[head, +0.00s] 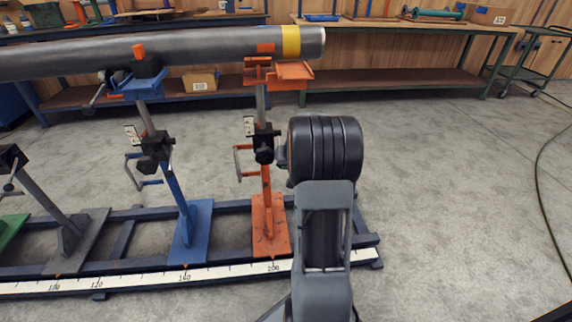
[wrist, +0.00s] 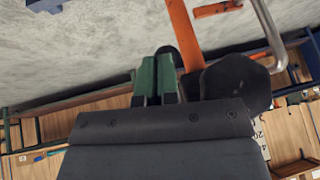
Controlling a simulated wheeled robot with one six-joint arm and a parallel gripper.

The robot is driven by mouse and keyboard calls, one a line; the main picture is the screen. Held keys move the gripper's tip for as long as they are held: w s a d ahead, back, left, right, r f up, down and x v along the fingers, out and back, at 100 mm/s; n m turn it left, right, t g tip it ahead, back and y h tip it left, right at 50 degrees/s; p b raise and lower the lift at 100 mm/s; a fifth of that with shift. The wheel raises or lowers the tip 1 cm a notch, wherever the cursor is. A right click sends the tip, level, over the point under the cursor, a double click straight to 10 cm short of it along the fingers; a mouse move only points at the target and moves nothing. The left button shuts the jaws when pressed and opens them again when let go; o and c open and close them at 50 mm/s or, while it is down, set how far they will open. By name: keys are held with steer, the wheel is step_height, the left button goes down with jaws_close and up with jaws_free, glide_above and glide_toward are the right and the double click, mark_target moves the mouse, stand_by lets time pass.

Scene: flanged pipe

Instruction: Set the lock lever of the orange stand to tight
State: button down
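The orange stand (head: 268,222) is upright on the blue rail, holding the pipe's right end. Its black clamp block (head: 263,143) is on the column, and it also shows large in the wrist view (wrist: 236,80). A dark rounded piece (wrist: 165,51), which looks like the lock lever's end, shows at the fingertips; its setting cannot be read. My gripper (wrist: 157,76) has its two green fingers close together right beside the clamp block. Whether they press on the lever cannot be told. In the head view my wrist hides the fingers.
The grey pipe (head: 190,48) with a yellow band runs overhead across the stands. A crank handle (head: 238,162) sticks out left of the orange column; it also shows in the wrist view (wrist: 272,38). The blue stand (head: 188,222) is to the left.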

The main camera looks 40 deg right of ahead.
steer(key=shift+s+f, duration=0.1)
steer(key=shift+f, duration=0.05)
steer(key=s+a+r+p, duration=0.2)
steer(key=s+r+p, duration=0.1)
steer(key=s+r, duration=0.7)
steer(key=s+a+r+n+g+y+p, duration=0.1)
steer(key=a+r+n+p, duration=0.2)
steer(key=a+r+p, duration=1.4)
steer(key=s+a+r+n+p, duration=0.1)
steer(key=s+a+r+p, duration=0.2)
steer(key=r+p, duration=0.2)
steer(key=s+a+r+n+g+p, duration=0.1)
steer(key=s+a+r+p, duration=0.2)
steer(key=r+p, duration=0.2)
steer(key=s+a+r+p, duration=0.3)
steer(key=r+p, duration=0.2)
steer(key=r, duration=0.1)
steer(key=shift+a+r+n, duration=0.25)
steer(key=shift+r+n, duration=0.15)
